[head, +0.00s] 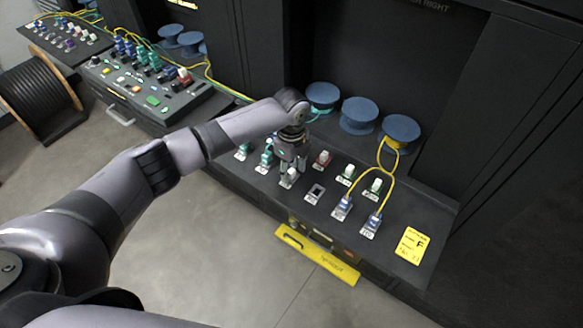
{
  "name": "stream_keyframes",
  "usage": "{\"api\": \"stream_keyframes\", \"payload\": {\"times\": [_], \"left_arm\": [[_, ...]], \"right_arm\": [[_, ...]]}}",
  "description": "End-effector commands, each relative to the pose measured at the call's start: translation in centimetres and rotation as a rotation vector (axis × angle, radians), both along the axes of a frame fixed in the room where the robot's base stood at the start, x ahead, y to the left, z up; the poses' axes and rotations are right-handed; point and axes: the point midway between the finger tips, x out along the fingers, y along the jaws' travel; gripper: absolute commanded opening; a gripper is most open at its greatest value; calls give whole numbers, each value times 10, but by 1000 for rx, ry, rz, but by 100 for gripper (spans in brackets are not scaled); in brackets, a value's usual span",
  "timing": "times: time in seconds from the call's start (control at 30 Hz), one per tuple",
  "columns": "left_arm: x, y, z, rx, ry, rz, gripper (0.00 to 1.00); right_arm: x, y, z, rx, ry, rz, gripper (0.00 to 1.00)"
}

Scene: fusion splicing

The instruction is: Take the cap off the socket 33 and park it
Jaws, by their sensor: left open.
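My left gripper (291,166) is over the sloping dark panel (410,205), pointing down, open. Its fingertips are at a white cap (290,177) on a socket in the front row; I cannot tell whether they touch it. The socket under this cap is mostly hidden, and its label is too small to read, so I cannot confirm which socket is 33. A red cap (322,158) and two pale caps (347,172) (376,186) stand in the row behind. An uncovered square socket (315,193) is just right of the gripper. My right gripper is not in view.
Teal plugs (266,158) stand left of the gripper. A yellow card (412,245) lies at the panel's right end. Blue spools (359,116) stand behind. A yellow bar (318,256) is along the front.

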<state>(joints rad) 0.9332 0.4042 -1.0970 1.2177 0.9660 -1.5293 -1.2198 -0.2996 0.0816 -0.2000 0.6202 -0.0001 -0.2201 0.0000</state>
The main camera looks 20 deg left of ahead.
Motion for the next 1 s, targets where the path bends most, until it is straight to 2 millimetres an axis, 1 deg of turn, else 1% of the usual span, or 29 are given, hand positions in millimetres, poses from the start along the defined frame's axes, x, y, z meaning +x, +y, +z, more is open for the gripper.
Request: {"api": "stream_keyframes", "payload": {"times": [0.23,0.37,0.47,0.7,0.8,0.9,1.0], "left_arm": [[0,0,1,0,0,0,40],[1,0,12,0,-2,1,40],[2,0,30,-1,-5,-1,40],[1,0,82,0,-4,-1,40],[1,0,99,-1,-3,0,40],[1,0,111,0,-2,1,40],[0,0,117,1,0,1,40]], "right_arm": [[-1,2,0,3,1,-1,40],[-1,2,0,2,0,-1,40],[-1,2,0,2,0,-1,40],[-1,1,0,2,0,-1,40],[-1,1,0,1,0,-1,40],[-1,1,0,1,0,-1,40],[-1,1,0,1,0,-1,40]]}}
